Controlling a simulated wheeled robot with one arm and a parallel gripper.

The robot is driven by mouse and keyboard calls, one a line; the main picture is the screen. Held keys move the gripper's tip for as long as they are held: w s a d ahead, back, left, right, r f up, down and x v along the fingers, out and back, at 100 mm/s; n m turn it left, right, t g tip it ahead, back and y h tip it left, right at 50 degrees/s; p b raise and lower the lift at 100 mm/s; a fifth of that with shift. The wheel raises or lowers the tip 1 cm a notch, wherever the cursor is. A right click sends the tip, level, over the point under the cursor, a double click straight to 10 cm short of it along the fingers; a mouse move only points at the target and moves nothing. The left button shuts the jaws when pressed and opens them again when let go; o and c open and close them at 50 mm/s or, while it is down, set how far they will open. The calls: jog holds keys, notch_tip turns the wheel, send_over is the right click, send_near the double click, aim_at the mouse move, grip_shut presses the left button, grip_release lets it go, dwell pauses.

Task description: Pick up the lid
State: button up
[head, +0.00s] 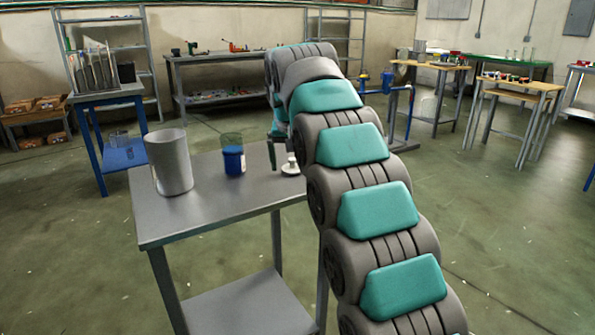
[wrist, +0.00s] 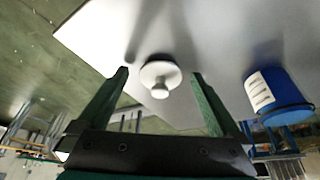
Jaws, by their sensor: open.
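The lid (head: 291,166) is a small white disc with a knob. It rests on the grey metal table (head: 165,226) near the right edge, partly hidden by my gripper and arm in the head view. In the wrist view the lid (wrist: 160,75) lies between and just beyond my fingertips, its knob facing the camera. My gripper (wrist: 158,75) is open, with one green finger to each side of the lid and nothing between them touching it. In the head view only part of my gripper (head: 279,150) shows, above the lid.
A blue-filled glass beaker with a label (head: 233,160) stands left of the lid; its blue body (wrist: 277,95) is right of my fingers in the wrist view. A large grey cylinder (head: 170,162) stands further left. The table's front is clear.

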aim_at(292, 159)
jog(key=shift+c, duration=0.4)
jog(key=shift+w, duration=0.1)
jog(key=c, duration=1.2)
jog(key=shift+c, duration=0.2)
jog(key=shift+a, duration=0.1)
jog(key=shift+r, duration=1.45)
jog(key=shift+r, duration=0.1)
